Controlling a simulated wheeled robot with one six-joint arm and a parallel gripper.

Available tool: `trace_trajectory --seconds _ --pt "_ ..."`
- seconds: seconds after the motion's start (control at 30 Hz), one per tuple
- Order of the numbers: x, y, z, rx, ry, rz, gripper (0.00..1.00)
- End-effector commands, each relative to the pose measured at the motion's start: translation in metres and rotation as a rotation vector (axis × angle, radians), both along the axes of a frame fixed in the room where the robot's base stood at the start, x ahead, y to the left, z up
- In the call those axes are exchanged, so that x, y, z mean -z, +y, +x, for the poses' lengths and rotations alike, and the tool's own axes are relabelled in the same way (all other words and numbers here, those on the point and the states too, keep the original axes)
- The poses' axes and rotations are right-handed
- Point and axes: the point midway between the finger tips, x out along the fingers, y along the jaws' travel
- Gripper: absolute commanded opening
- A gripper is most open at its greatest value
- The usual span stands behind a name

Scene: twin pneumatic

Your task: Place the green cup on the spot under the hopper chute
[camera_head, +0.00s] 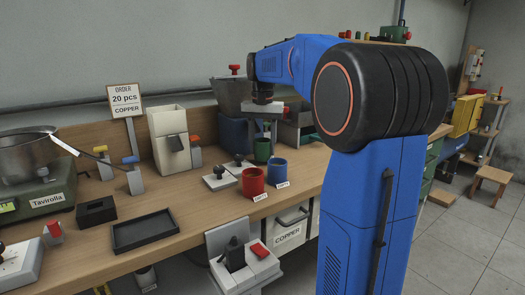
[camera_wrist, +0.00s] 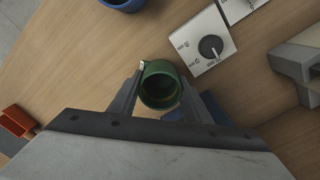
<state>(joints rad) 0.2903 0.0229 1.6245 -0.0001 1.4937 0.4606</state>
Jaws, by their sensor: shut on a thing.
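The green cup (camera_head: 262,152) is at the back of the workbench, behind the blue cup (camera_head: 277,170). My gripper (camera_head: 262,132) reaches down to it from above. In the wrist view the green cup (camera_wrist: 160,86) sits between the two fingers (camera_wrist: 159,100), which are shut on it; its inside looks empty. I cannot tell whether its base touches the bench. A grey hopper (camera_head: 231,96) with a red knob stands behind, on a blue body (camera_head: 234,133). A cream dispenser (camera_head: 168,130) with a dark chute stands further left. The spot under the hopper chute cannot be made out.
A red cup (camera_head: 252,182) stands in front of the blue cup. Two flat knob boxes (camera_head: 220,177) lie left of the cups. A black tray (camera_head: 144,232), a scale with a pan (camera_head: 38,190) and an order sign (camera_head: 126,100) are further left. Some bench between is bare.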

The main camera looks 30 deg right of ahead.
Motion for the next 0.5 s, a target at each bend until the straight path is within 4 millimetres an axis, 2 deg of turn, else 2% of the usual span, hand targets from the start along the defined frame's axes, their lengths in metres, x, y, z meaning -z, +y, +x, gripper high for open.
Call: trace_trajectory --seconds 0.13,0.5 --pt "0.016 0.0 0.0 0.0 0.001 0.001 0.19" --pt "0.019 0.0 0.0 0.0 0.001 0.001 0.19"
